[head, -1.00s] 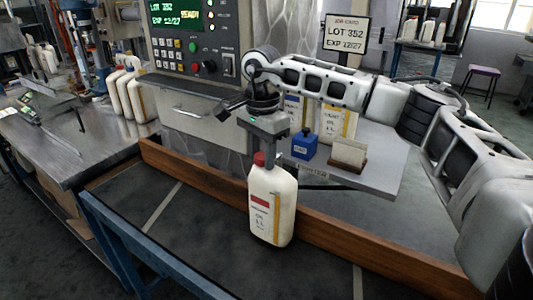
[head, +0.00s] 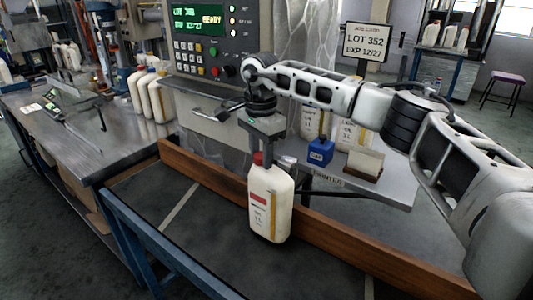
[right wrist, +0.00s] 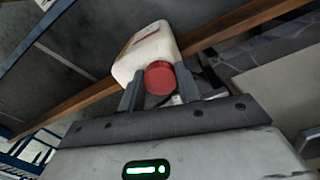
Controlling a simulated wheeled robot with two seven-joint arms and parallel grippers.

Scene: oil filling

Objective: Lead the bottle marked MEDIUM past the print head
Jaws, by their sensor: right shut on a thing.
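A white bottle (head: 270,203) with a red cap and a red-and-yellow label hangs upright from my right gripper (head: 265,153), beside the wooden rail. Its label print is too small to read surely. The print head is not clearly seen; a bench edge marked PRINTER shows behind my right arm. My left gripper is not in view.
A wooden rail (head: 340,240) runs along the dark surface (head: 225,232), with a blue frame at the left. A control panel (head: 205,45) reads READY. A card sign (head: 367,42) reads LOT 352, EXP 12/27. A blue box (head: 320,152) and other bottles (head: 353,134) stand behind the arm.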

